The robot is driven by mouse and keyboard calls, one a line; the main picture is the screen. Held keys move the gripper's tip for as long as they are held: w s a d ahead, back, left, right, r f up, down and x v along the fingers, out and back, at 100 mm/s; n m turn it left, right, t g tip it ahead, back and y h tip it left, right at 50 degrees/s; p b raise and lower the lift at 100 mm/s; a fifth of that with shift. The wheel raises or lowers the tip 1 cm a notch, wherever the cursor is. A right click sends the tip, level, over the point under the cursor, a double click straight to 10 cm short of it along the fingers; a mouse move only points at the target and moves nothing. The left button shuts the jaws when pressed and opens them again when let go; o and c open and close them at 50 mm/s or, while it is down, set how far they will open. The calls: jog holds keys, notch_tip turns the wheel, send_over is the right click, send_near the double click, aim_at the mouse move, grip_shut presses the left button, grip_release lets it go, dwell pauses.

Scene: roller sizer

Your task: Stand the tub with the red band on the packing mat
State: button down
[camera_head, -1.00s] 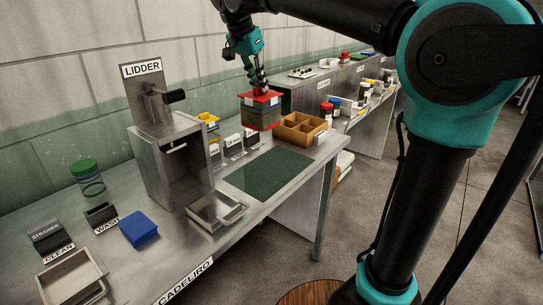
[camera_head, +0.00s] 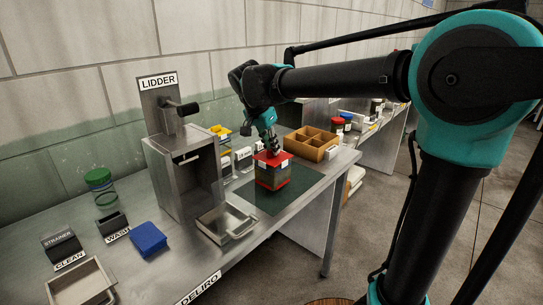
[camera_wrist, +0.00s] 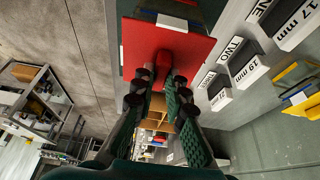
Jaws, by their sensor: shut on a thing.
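The tub with the red band (camera_head: 273,174) is a dark box with a red lid and a red band low on its sides. It is upright, over the dark green packing mat (camera_head: 300,184) in the head view; I cannot tell whether its base touches the mat. My gripper (camera_head: 272,148) is above it, shut on the lid's knob. In the wrist view the red lid (camera_wrist: 190,48) fills the top middle, and my gripper's fingers (camera_wrist: 162,85) close around its red knob. The tub's body is mostly hidden there.
A brown divided box (camera_head: 311,145) stands just behind the mat. The lidder (camera_head: 183,175) stands to the left, with a metal tray (camera_head: 226,222) in front. Labelled blocks (camera_head: 242,155) line the wall side. The mat's right part is bare.

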jog(key=shift+f, duration=1.6)
jog(key=c, duration=1.6)
grip_release()
jog(key=shift+o, duration=0.2)
jog(key=v, duration=1.2)
jog(key=d+f+n+y, duration=0.1)
jog(key=d+f+n, duration=0.1)
jog(key=d+f, duration=0.8)
jog(key=s+d+f+n+y, duration=0.1)
jog(key=s+d+f+n, duration=0.1)
jog(key=s+d+f, duration=0.5)
jog(key=s+d+f+n, duration=0.3)
jog(key=s+d+f, duration=0.5)
jog(key=f, duration=0.7)
jog(key=shift+s+d+n+t+y, duration=0.15)
jog(key=shift+d+n+t+y, duration=0.2)
jog(key=shift+d, duration=0.65)
